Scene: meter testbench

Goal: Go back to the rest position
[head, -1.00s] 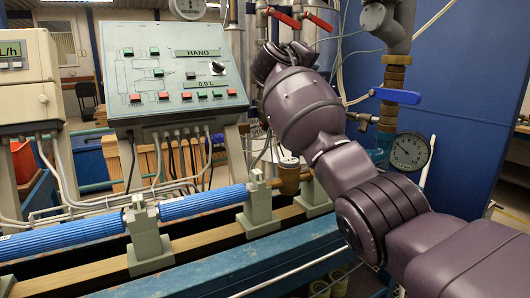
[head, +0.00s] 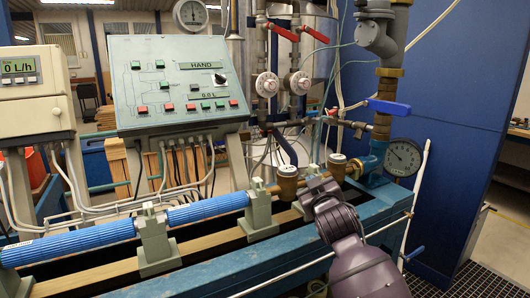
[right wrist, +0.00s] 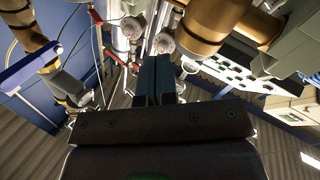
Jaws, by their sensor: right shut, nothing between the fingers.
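My right gripper (right wrist: 158,78) shows in the right wrist view, its two dark fingers together with nothing between them. Beyond the fingertips are pipes and a round white-faced fitting (right wrist: 163,43). In the head view my purple right arm reaches up from the bottom, right of centre, in front of the bench pipe. Its hand end is near the brass fittings (head: 287,182), and I cannot make out the fingers there. My left gripper and left arm are not in view.
A control panel (head: 178,83) stands behind the bench. Blue pipe sections (head: 70,243) lie along the bench. On the right are a blue-handled valve (head: 388,106), a pressure gauge (head: 402,157) and a blue wall (head: 465,110). Red-handled valves (head: 283,32) are at the back.

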